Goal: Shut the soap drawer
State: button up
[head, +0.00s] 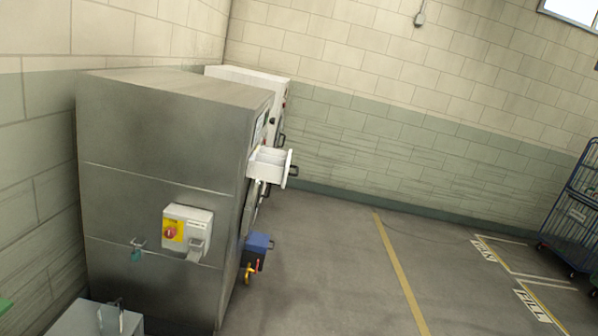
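The soap drawer (268,164) is a white tray with a dark handle (292,171) on its front. It sticks out to the right from the front of a large grey steel machine (165,130), at its upper part. The drawer stands open, with its divided inside visible from above. The machine's front is seen only at a steep angle, so most of it is hidden. My gripper is not in view.
A blue box (259,243) juts from the machine's front below the drawer. A white machine (245,75) stands behind. The floor (330,265) in front is clear. A blue wire cage trolley (577,215) stands far right.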

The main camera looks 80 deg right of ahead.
aim_at(273, 164)
jog(key=z, duration=2.2)
jog(key=k, duration=0.35)
jog(key=z, duration=0.1)
jog(key=i, duration=0.5)
jog(key=u, duration=0.1)
jog(key=k, duration=0.4)
jog(key=z, duration=0.7)
jog(key=i, duration=1.05)
jog(key=u, duration=0.3)
